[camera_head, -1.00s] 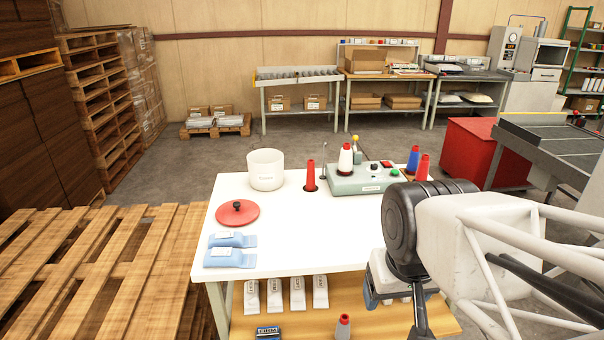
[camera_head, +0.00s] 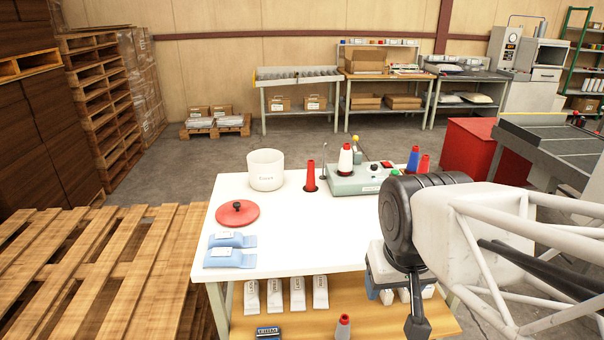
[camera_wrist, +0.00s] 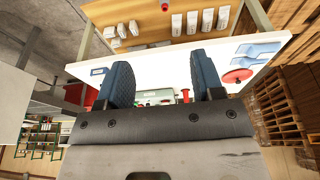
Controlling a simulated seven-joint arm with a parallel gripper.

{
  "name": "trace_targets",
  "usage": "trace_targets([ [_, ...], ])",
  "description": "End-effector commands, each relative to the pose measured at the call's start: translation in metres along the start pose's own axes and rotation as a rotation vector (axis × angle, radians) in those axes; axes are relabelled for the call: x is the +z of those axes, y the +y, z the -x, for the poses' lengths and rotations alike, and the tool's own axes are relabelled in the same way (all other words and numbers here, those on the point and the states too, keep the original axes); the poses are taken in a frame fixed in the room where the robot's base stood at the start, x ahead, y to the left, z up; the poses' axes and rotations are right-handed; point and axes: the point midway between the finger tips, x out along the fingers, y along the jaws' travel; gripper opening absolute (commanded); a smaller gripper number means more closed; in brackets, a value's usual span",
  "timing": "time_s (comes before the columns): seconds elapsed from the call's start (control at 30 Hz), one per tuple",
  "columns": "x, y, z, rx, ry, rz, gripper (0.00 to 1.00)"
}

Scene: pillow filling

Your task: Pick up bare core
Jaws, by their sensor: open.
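A plain red cone, which looks like the bare core (camera_head: 310,177), stands upright on the white table (camera_head: 300,245), left of the grey-green machine (camera_head: 355,180). In the wrist view the red cone (camera_wrist: 186,95) shows small beyond my gripper, near its right finger. My gripper (camera_wrist: 164,82) is open, with two dark blue fingers apart and nothing held between them. In the head view it is mostly hidden behind my wrist, over the table's front right edge, well apart from the red cone.
A white spool (camera_head: 345,160) stands by the machine, with blue (camera_head: 413,160) and red (camera_head: 423,165) spools behind my arm. A white pot (camera_head: 266,172), red lid (camera_head: 237,213) and blue packets (camera_head: 230,257) occupy the left side. The table's middle is clear. White packets lie on the shelf below.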

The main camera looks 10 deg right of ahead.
Motion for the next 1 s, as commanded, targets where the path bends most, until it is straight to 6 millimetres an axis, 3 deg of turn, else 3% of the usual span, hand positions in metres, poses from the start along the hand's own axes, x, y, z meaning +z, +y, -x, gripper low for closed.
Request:
trace_targets([
  [0.27,-0.071,0.007,-0.006,0.040,0.088,-0.008,0.61],
  [0.67,-0.208,0.015,-0.029,0.087,0.275,-0.004,0.61],
  [1.0,-0.320,0.014,-0.064,0.089,0.432,0.019,0.61],
])
